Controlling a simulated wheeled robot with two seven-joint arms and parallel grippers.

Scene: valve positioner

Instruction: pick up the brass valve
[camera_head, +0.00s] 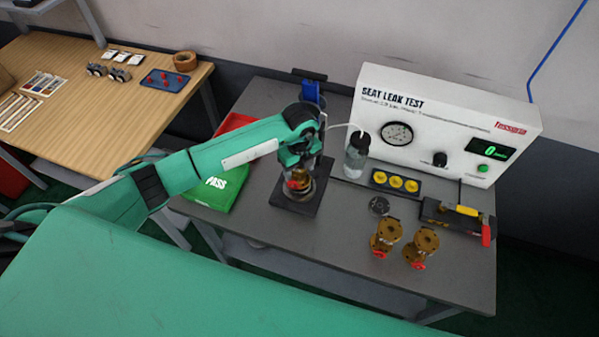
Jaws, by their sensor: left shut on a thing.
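My left gripper (302,166) reaches in from the left and points down over a dark square plate (312,206). It is shut on a brass valve (298,182) with a red part, at a round metal fixture on that plate. The gripper hides most of this valve, and I cannot tell whether it touches the fixture. Two more brass valves stand upright at the front right of the grey table, a left one (388,235) and a right one (425,242), each with a red part low in front. My right gripper is not in view.
A white seat leak test box (440,120) stands at the back right. A bottle (357,155), a tray of yellow caps (395,183) and a clamp fixture (455,222) stand before it. A green PASS bin (215,190) lies left of the plate. The front middle of the table is clear.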

